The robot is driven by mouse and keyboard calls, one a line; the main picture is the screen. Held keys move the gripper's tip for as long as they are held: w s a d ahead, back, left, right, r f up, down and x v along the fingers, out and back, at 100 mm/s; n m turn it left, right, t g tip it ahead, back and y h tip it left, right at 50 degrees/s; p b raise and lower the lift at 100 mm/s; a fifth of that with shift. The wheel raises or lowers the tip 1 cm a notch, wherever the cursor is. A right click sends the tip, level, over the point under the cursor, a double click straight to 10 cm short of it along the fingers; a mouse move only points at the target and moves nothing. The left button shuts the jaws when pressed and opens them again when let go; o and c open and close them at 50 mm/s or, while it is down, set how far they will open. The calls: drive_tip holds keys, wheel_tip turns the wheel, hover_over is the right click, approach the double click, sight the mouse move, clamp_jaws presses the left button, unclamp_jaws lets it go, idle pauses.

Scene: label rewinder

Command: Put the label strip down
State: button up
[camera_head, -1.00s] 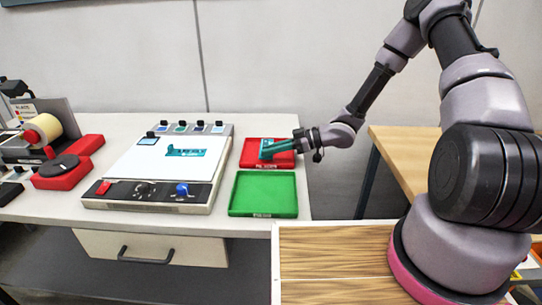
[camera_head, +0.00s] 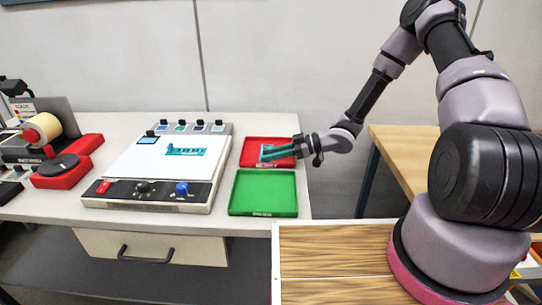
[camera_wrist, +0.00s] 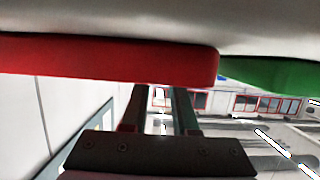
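My gripper (camera_head: 272,153) reaches into the red tray (camera_head: 250,142) from the right, low and close to level. A small teal piece, which looks like a label strip (camera_head: 266,152), shows at its fingertips, over or in the tray. I cannot tell whether it touches the tray floor. In the wrist view, a gap shows between the two fingers (camera_wrist: 165,105), but their tips are hidden behind the red tray wall (camera_wrist: 110,60). I cannot tell whether they grip the strip. Another teal label piece (camera_head: 185,152) lies on the white panel to the left.
A green tray (camera_head: 263,213) stands in front of the red tray and looks empty. To the left is the white-topped device (camera_head: 150,165) with knobs on its front. Further left are a yellowish roll (camera_head: 46,127) and a red-based unit (camera_head: 62,172). The bench's right edge is close by.

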drive_tip(key=v, duration=1.2)
drive_tip(key=w+d+r+m+t+h, duration=0.55)
drive_tip(key=w+d+r+h, duration=0.2)
drive_tip(key=w, duration=0.25)
drive_tip(key=s+d+r+m+t+h, duration=0.1)
drive_tip(key=d+r+m+h, duration=0.2)
drive_tip(key=d+r, duration=0.3)
drive_tip(key=s+d+r+m+t+h, duration=0.1)
drive_tip(key=d+r+m+t+h, duration=0.15)
drive_tip(key=r, duration=0.65)
drive_tip(key=s+d+r+m+g+h, duration=0.25)
drive_tip(key=s+r+m, duration=0.45)
drive_tip(key=s+r, duration=0.45)
drive_tip(key=s+a+r+m+y, duration=0.1)
drive_tip(key=s+a+m+y, duration=0.2)
drive_tip(key=s, duration=1.2)
drive_tip(key=shift+s+a+r+m, duration=0.15)
drive_tip(key=shift+s+a+m, duration=0.25)
drive_tip(key=shift+a, duration=0.75)
